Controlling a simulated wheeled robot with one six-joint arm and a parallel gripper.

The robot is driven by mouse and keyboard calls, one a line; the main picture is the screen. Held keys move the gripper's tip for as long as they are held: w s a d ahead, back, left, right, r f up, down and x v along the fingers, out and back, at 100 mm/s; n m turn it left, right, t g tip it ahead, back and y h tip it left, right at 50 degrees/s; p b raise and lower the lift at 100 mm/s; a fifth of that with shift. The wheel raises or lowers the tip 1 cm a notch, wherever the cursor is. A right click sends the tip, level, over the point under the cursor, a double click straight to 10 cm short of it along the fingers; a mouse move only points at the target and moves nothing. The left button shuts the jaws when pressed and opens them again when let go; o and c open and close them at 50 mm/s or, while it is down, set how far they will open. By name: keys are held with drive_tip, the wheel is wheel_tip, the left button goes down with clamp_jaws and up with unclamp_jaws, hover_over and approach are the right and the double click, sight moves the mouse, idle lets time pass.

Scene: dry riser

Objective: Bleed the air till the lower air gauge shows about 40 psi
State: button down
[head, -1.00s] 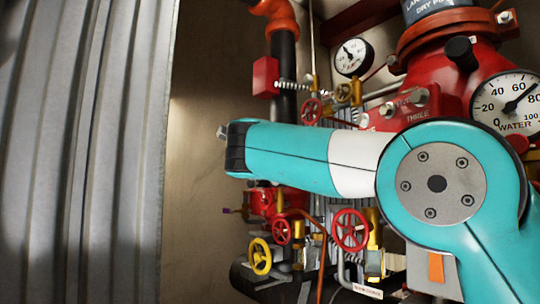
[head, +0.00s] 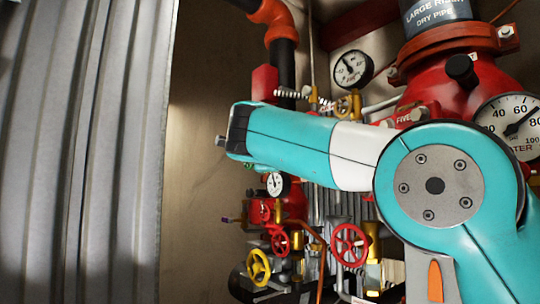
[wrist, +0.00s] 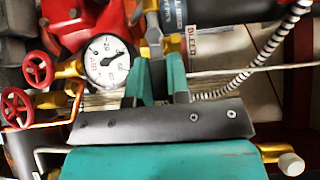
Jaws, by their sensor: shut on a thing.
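My gripper (wrist: 162,76) shows in the wrist view, its two teal fingers shut on a small grey handle (wrist: 153,28) near a BLEED tag (wrist: 196,40). The fingers hide much of the handle. A white air gauge (wrist: 106,60) is just left of the fingers; its dark needle shows, but the reading is too small to tell surely. In the head view, my arm hides the gripper. The lower air gauge (head: 278,184) peeks out below my arm, partly covered. Another small gauge (head: 352,68) is higher up.
A large WATER gauge (head: 512,122) is at the right. Red handwheels (head: 349,244) and a yellow handwheel (head: 258,266) sit low among the pipes. A coiled hose (wrist: 245,78) runs right of my gripper. Corrugated metal (head: 80,150) fills the left side.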

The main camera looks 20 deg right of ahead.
drive_tip(key=c, duration=1.1)
unclamp_jaws()
drive_tip(key=b+v, duration=0.7)
drive_tip(key=v, duration=1)
drive_tip(key=shift+s, duration=0.25)
